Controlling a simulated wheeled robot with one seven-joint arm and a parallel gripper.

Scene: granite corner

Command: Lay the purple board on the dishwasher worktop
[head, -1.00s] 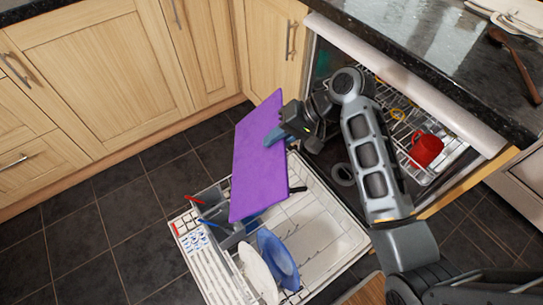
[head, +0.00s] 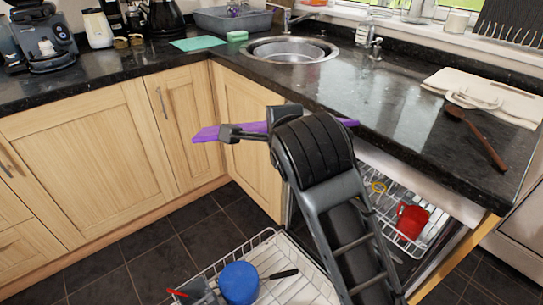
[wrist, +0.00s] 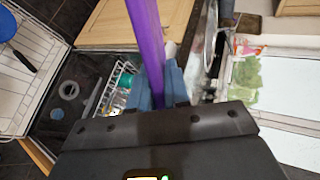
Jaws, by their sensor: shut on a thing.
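The purple board (head: 208,133) is held in the air, seen nearly edge-on in the head view, left of the worktop's front edge. Its middle is hidden behind my arm, and a purple end shows at the arm's right. In the wrist view, the board (wrist: 147,45) stands between the blue fingertips of my gripper (wrist: 158,88), which is shut on it. The dishwasher worktop (head: 405,105) is dark granite above the open dishwasher, with a clear stretch left of the cloth. Whether the board overlaps the worktop's edge I cannot tell.
The sink (head: 290,50) is farther back.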

